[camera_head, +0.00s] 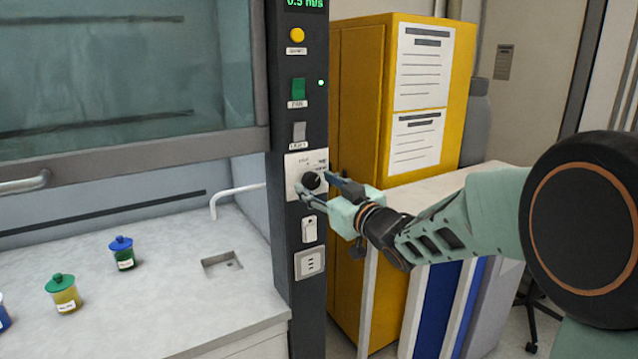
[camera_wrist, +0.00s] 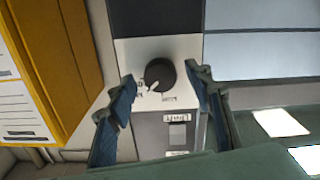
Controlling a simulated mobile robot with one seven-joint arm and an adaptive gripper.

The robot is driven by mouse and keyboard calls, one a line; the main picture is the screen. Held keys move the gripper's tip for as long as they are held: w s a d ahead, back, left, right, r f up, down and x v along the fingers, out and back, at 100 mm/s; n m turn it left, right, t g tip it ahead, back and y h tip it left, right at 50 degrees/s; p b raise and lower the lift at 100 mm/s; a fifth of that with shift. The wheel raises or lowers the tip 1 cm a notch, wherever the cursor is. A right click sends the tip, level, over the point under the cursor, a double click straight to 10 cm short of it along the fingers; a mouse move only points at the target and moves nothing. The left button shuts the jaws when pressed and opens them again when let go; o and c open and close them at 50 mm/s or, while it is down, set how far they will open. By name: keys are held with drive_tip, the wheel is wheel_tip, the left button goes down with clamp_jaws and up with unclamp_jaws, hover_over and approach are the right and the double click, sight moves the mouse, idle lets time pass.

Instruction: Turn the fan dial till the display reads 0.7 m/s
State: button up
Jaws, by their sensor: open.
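The fan dial (camera_head: 311,180) is a round black knob on a white plate, on the dark control post of the fume hood. It also shows in the wrist view (camera_wrist: 160,75), with a white pointer mark at its lower left. My gripper (camera_head: 322,191) is at the dial; in the wrist view its two fingers (camera_wrist: 160,92) are open, one on each side of the knob, with visible gaps to it. The green display (camera_head: 305,4) at the top of the post is partly cut off by the picture edge and appears to read 0.5 m/s.
Above the dial on the post are a yellow button (camera_head: 297,35), a green switch (camera_head: 298,89) and a grey light switch (camera_head: 299,132). Below it are sockets (camera_head: 309,263). A yellow cabinet (camera_head: 358,100) stands close on the right. Lidded jars (camera_head: 122,252) stand on the hood worktop.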

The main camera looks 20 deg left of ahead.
drive_tip(key=shift+w+a, duration=0.2)
drive_tip(key=shift+a, duration=0.1)
drive_tip(key=shift+c, duration=0.4)
drive_tip(key=c, duration=1.1)
drive_tip(key=shift+m, duration=0.3)
drive_tip(key=m+p, duration=0.2)
drive_tip(key=m, duration=0.2)
drive_tip(key=shift+r, duration=0.1)
drive_tip(key=shift+m+p, duration=0.9)
drive_tip(key=shift+m, duration=1.2)
